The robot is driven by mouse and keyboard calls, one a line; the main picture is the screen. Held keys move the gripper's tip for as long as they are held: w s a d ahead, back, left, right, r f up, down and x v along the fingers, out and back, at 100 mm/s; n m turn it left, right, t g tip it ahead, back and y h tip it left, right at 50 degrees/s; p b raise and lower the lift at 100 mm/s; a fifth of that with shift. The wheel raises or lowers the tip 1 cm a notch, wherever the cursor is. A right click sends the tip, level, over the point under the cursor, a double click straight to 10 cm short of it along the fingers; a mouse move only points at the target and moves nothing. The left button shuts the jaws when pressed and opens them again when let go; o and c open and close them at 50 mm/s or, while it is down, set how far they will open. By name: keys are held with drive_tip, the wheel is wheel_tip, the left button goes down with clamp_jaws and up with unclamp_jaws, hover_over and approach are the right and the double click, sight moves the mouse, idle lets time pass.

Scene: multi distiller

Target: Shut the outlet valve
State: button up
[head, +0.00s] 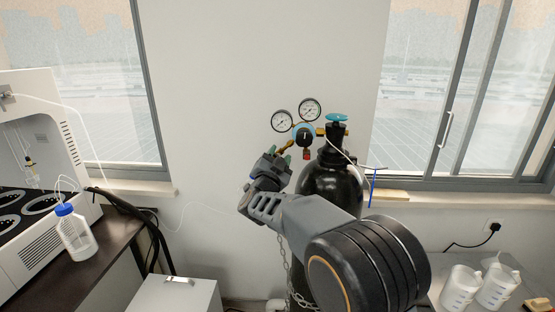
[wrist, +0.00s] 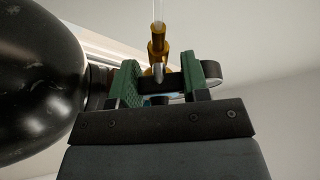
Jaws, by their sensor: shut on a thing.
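The gas cylinder (head: 331,180) stands black and upright, with a regulator (head: 303,133) carrying two round gauges and a teal top handwheel (head: 337,118). A brass outlet fitting (head: 287,146) sticks out at the regulator's left. My gripper (head: 285,158) is at that fitting, partly hidden by my wrist. In the wrist view, the green fingers of my gripper (wrist: 170,82) are shut on a dark part, which appears to be the outlet valve (wrist: 174,82). The brass fitting (wrist: 157,50) with a clear tube rises just behind it. The valve's exact angle is hard to tell.
The cylinder (wrist: 40,75) fills the left of the wrist view, close to the fingers. A chain (head: 290,270) hangs beside the cylinder. A bench with a blue-capped bottle (head: 74,235) is left, a white cabinet (head: 178,297) low, and white jugs (head: 462,287) right.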

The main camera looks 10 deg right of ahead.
drive_tip(key=shift+f+m+g+h+b, duration=0.15)
drive_tip(key=shift+m+g+h+b, duration=0.25)
drive_tip(key=shift+m+b, duration=0.6)
drive_tip(key=shift+m+g, duration=0.3)
drive_tip(key=shift+m, duration=0.2)
drive_tip(key=o, duration=0.9)
drive_tip(key=b+v, duration=0.2)
drive_tip(key=v, duration=1.1)
drive_tip(key=shift+s+a+b, duration=0.2)
drive_tip(key=shift+s+b, duration=0.1)
drive_tip(key=shift+b, duration=0.1)
